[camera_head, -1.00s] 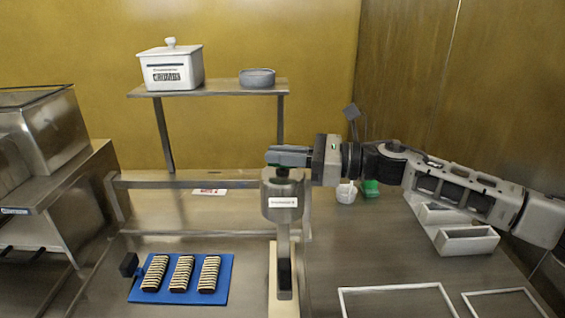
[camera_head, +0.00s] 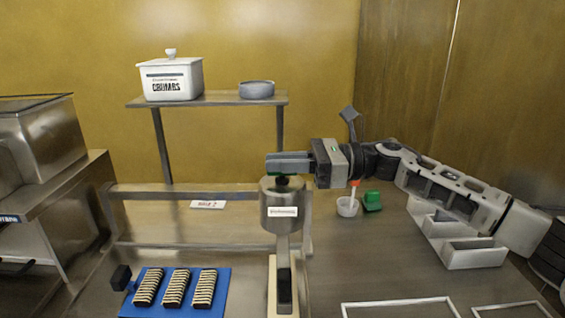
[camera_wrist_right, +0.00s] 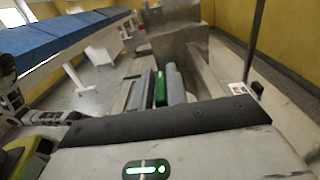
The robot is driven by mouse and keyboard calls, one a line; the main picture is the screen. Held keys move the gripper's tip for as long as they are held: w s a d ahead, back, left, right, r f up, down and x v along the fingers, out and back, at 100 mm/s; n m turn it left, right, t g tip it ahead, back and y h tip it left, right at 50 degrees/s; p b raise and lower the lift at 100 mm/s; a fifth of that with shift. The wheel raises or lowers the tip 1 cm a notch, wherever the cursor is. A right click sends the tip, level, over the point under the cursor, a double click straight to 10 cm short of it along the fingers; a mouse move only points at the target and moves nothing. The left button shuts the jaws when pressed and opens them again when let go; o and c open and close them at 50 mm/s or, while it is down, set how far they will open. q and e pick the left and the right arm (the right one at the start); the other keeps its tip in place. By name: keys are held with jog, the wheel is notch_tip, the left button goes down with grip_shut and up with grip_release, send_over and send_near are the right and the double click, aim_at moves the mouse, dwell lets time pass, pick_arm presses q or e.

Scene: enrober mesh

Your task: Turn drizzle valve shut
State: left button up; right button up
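A metal drizzle pot (camera_head: 283,222) with a white label stands on an upright post at the centre of the head view. My right gripper (camera_head: 286,163) reaches in from the right, just above the pot's top. In the right wrist view its two fingers (camera_wrist_right: 160,92) lie close on both sides of a green valve handle (camera_wrist_right: 160,88), with little gap visible. The fingers hide most of the handle in the head view. My left gripper is not in view.
A blue tray (camera_head: 218,306) with several striped bars lies front left. A white cup (camera_head: 347,207) and a green object (camera_head: 372,201) stand right of the pot. A shelf (camera_head: 215,99) behind holds a white crumbs box (camera_head: 172,82) and a grey bowl (camera_head: 257,89). White bins (camera_head: 474,253) stand at right.

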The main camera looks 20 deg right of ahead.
jog(key=shift+o, duration=1.2)
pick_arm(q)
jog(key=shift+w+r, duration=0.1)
pick_arm(e)
jog(key=shift+d+f, duration=0.1)
jog(key=shift+d, duration=0.1)
pick_arm(q)
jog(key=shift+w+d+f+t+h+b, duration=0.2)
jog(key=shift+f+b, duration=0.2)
jog(key=shift+b, duration=0.8)
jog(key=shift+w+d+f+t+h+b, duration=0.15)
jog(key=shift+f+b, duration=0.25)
jog(key=shift+b, duration=0.8)
pick_arm(e)
jog(key=v, duration=1.5)
jog(key=shift+s+d, duration=0.2)
jog(key=shift+d, duration=0.05)
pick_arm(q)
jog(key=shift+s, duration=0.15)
